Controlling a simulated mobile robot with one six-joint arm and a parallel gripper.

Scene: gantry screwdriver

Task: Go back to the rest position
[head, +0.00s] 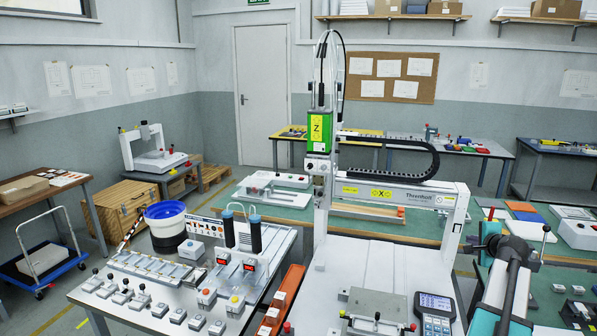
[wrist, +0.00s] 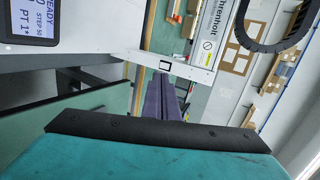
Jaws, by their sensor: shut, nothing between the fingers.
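My gripper (wrist: 164,82) shows in the wrist view as two dark purple fingers lying side by side, shut, with nothing between them. They reach out beyond the black edge and teal body at the bottom of that view. In the head view my arm is at the right edge, to the right of the gantry screwdriver (head: 319,131). The gripper's tips cannot be made out clearly there. The gantry's white X beam (head: 400,194) stands left of my arm, and the beam's end also shows in the wrist view (wrist: 172,66).
A control pendant (head: 434,314) stands at the gantry's front right. Left of the gantry are a bench of fixtures (head: 150,268), a blue bowl feeder (head: 167,226) and orange blocks (head: 280,303). Green tables (head: 400,228) lie behind. Open floor shows at the far left.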

